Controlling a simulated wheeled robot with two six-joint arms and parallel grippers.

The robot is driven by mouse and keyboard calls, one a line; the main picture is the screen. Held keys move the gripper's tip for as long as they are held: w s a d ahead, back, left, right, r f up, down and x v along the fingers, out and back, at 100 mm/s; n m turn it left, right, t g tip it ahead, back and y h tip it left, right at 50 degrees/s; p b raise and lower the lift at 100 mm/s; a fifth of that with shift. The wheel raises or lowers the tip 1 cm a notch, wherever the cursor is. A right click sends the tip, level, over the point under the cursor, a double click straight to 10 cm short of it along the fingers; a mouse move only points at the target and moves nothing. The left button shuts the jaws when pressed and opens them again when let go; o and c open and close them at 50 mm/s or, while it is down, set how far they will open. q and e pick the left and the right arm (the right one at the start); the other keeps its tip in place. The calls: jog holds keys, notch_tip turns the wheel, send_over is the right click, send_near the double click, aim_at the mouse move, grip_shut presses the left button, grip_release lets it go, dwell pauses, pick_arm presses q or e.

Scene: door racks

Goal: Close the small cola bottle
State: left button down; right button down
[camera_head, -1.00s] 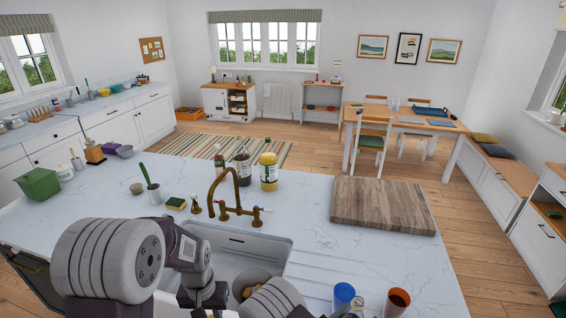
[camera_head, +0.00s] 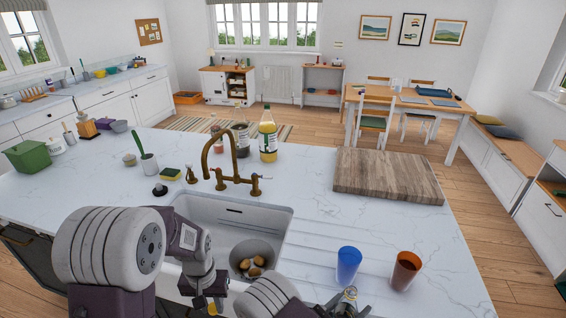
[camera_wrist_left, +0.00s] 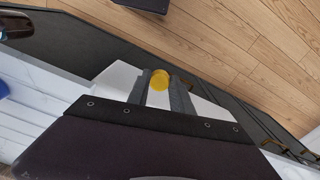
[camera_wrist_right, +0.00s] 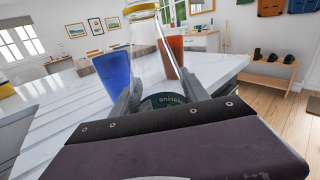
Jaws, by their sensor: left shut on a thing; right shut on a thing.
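My left gripper (camera_head: 212,298) is shut on a small round yellow cap (camera_wrist_left: 159,80), held near the sink's front edge. The cap also shows in the head view (camera_head: 213,309). My right gripper (camera_wrist_right: 160,98) is shut on a clear bottle (camera_wrist_right: 149,62), whose dark green label is partly readable. In the head view my right gripper (camera_head: 348,297) is at the bottom edge. Cap and bottle are apart. A small dark bottle (camera_head: 217,140) stands behind the tap.
A dark bottle (camera_head: 240,140) and a yellow bottle (camera_head: 268,140) stand at the counter's back. The brass tap (camera_head: 236,179) and sink (camera_head: 190,204) are ahead. A blue cup (camera_head: 348,264) and brown cup (camera_head: 404,271) stand right, near a wooden board (camera_head: 388,177).

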dwell(0.3)
pick_arm(q)
jog(key=shift+f, duration=0.1)
pick_arm(e)
jog(key=w+a+r+n+t+y, duration=0.1)
jog(key=a+n+t+y, duration=0.2)
jog(key=a, duration=1.1)
jog(key=shift+w+a+r+n+t+y, duration=0.3)
jog(key=shift+t+y, duration=0.2)
jog(key=shift+y, duration=0.1)
